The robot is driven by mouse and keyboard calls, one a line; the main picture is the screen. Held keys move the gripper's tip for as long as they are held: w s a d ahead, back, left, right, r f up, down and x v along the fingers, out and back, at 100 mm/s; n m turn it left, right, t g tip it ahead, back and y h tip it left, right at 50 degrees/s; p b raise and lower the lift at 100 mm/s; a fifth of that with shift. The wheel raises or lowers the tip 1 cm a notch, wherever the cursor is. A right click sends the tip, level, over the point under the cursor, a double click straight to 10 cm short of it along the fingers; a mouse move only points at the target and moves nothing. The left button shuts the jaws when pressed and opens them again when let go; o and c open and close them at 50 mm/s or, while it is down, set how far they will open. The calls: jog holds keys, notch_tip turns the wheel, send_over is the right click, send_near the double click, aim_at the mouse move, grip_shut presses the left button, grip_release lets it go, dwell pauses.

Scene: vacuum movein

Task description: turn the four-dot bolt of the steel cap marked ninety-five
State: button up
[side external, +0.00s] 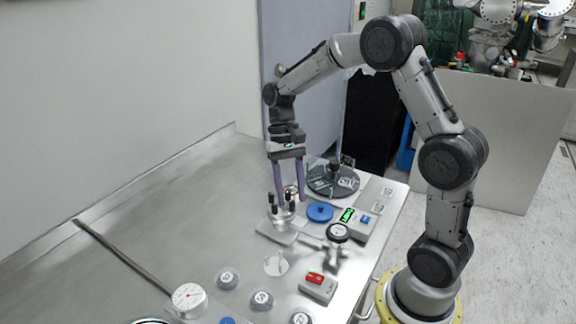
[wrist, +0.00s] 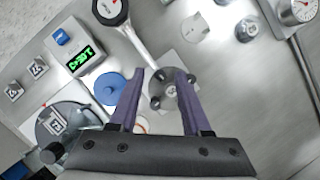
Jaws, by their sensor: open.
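A round steel fitting (side external: 283,221) with several upright black-topped bolts stands on a square plate on the bench. The wrist view shows the fitting (wrist: 172,92) between and just beyond the fingers, with a small marked disc at its centre. I cannot read that marking or any dots on the bolts. My gripper (side external: 288,197) points down over the fitting, its two purple fingers apart and empty. The fingers (wrist: 159,72) partly hide the fitting's edges in the wrist view. I cannot tell whether the fingertips touch any bolt.
A blue knob (side external: 320,212), a green-lit display box (side external: 348,215) and a black-faced gauge (side external: 338,232) stand close right of the fitting. A dark disc (side external: 333,181) lies behind. Loose marked caps (side external: 262,298) and a white dial (side external: 188,297) are in front. The bench's left side is mostly clear.

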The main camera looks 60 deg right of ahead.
jog(key=v, duration=1.3)
notch_tip(320, 180, up, 6)
jog(key=n+t, duration=0.1)
send_over(289, 209)
jog(key=s+a+r+n+t+h, duration=0.2)
jog(key=s+a+t, duration=0.1)
jog(key=s, duration=0.5)
jog(key=s+a+f+n+t+h, duration=0.1)
jog(key=s+f+n+t, duration=0.4)
jog(key=s+f, duration=0.3)
jog(key=shift+s+f, duration=0.4)
jog(key=shift+f, duration=0.3)
